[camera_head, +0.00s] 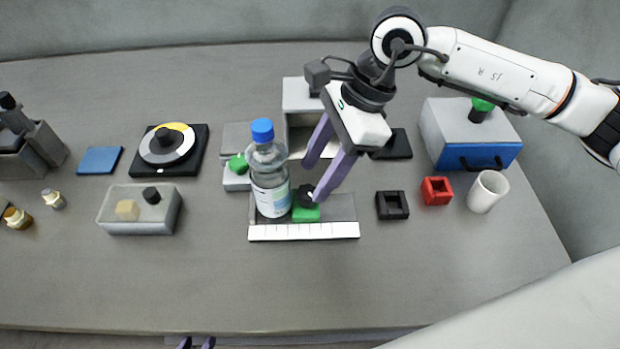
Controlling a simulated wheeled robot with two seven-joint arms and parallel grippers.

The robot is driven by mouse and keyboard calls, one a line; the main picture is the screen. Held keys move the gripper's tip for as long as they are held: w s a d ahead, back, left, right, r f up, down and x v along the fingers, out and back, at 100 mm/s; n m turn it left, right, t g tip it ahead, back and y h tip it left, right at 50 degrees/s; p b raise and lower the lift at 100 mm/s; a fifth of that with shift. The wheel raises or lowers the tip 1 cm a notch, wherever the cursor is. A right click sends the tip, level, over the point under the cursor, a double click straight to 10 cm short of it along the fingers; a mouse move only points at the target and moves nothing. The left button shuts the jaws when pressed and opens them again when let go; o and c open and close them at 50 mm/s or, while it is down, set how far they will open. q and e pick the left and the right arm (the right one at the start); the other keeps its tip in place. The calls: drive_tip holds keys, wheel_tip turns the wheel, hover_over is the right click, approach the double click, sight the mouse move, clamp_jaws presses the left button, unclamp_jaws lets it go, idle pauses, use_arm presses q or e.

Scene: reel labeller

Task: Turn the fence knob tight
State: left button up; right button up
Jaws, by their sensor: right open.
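The fence is a green block (306,213) on a grey bed with a white scale strip (304,231). The black fence knob (305,196) sits on top of the block. My right gripper (313,182) reaches down from above, open, with its purple fingers apart. Its nearer fingertip is at the knob's right side in the picture, and its other fingertip is farther back. I cannot tell whether either touches the knob.
A clear bottle with a blue cap (263,130) stands close left of the green block. A grey housing (300,95) is behind. A black square holder (391,205), red holder (436,190) and white cup (488,191) stand to the right. The front table is clear.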

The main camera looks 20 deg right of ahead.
sight(307, 192)
drive_tip(key=x, duration=0.3)
drive_tip(key=shift+a+f, duration=0.1)
drive_tip(key=shift+f, duration=0.05)
drive_tip(key=shift+a+f, duration=0.1)
drive_tip(key=shift+f, duration=0.15)
drive_tip(key=c, duration=1.1)
drive_tip(key=shift+o, duration=0.2)
